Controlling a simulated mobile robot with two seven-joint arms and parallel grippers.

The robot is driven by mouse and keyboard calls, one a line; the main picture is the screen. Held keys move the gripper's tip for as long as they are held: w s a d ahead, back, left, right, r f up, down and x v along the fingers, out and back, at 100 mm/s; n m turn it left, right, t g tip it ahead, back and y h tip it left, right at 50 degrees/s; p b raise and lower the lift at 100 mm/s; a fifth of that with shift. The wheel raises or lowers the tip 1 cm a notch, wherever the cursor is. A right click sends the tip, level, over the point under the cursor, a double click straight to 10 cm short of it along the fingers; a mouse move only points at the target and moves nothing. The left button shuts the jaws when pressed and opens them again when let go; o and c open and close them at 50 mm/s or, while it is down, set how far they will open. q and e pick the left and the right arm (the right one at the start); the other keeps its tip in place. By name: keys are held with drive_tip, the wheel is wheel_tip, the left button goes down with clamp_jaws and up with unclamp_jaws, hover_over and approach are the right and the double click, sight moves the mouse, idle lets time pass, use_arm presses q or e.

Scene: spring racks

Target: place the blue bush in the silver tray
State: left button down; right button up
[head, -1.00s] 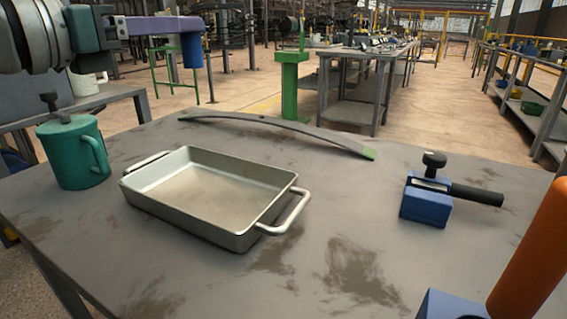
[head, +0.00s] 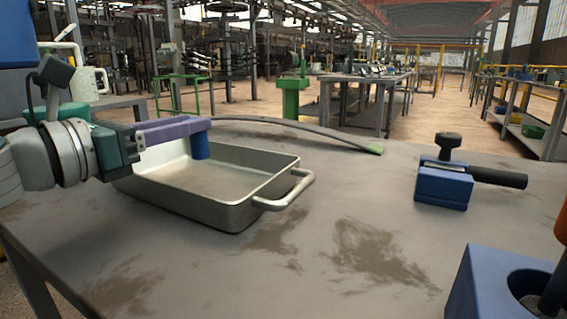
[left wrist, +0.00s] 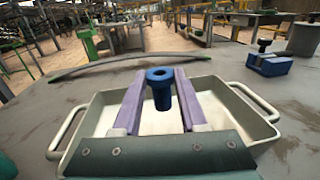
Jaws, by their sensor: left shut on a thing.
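The blue bush (head: 200,146) is a short flanged cylinder, held upright between the purple fingers of my left gripper (head: 203,125). It also shows in the left wrist view (left wrist: 161,94), with its flange and hole on top, between the fingertips (left wrist: 160,80). The silver tray (head: 237,216) lies on the table below, with a handle at each end. The bush is over the tray's interior, near the far wall. I cannot tell whether its lower end touches the tray floor. My right gripper is not in view.
A leaf spring (head: 310,132) lies behind the tray. A blue block with a black handle (head: 445,187) stands at the right, and another blue block (head: 485,280) at the lower right corner. The teal mug is mostly hidden by my left arm. The front middle of the table is clear.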

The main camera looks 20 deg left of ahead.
sight(193, 154)
use_arm(q)
wheel_tip(193, 154, down, 4)
drive_tip(key=shift+f+b, duration=0.1)
drive_tip(key=shift+b, duration=1.15)
drive_tip(key=shift+f, duration=0.2)
drive_tip(key=shift+c, duration=2.2)
unclamp_jaws()
drive_tip(key=shift+r, duration=0.1)
